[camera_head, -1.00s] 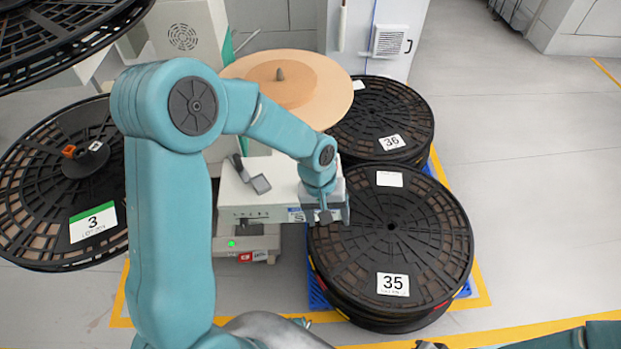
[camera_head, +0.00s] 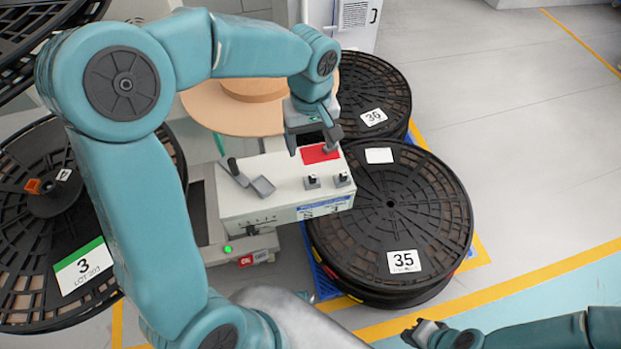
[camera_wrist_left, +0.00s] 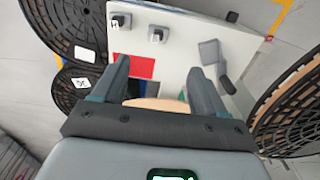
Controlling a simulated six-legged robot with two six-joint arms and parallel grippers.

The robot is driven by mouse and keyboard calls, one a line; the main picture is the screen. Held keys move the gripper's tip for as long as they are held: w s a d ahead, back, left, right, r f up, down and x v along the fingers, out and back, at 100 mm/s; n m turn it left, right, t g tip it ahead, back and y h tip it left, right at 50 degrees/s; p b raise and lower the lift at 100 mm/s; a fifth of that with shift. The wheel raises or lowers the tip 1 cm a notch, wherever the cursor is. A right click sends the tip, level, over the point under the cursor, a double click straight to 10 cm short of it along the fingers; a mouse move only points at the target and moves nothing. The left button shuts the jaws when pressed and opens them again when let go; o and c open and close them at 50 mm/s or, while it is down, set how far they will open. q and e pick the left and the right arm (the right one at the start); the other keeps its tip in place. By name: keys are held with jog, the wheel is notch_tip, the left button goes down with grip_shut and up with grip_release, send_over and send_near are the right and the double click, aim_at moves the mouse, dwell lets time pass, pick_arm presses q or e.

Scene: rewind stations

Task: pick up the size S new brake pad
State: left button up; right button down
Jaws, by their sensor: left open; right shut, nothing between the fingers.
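Two small dark brake pads with pale tops, the right one (camera_head: 343,180) and the left one (camera_head: 312,182), sit on the front right of the white station's top (camera_head: 280,180). In the left wrist view they are the marked pad (camera_wrist_left: 119,20) and the other pad (camera_wrist_left: 157,35). I cannot read which is size S. My left gripper (camera_head: 312,149) is open and empty behind the pads, above the red patch (camera_head: 320,154). Its open fingers also show in the left wrist view (camera_wrist_left: 158,68). My right gripper (camera_head: 425,330) is shut and empty at the bottom.
A grey plate with a dark handle (camera_head: 250,180) stands on the station's left part. A tan disc (camera_head: 235,110) is behind. Black reels numbered 35 (camera_head: 430,210) and 36 (camera_head: 385,85) stand on the right, reel 3 (camera_head: 30,230) on the left. Floor at far right is clear.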

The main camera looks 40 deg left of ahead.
pick_arm(q)
send_over(312, 176)
notch_tip(312, 176, down, 8)
jog(key=shift+s+r+b, duration=0.15)
jog(key=shift+b, duration=0.3)
jog(key=f, duration=0.6)
jog(key=shift+w+f, duration=0.15)
jog(key=shift+w, duration=0.05)
jog(key=c, duration=1.2)
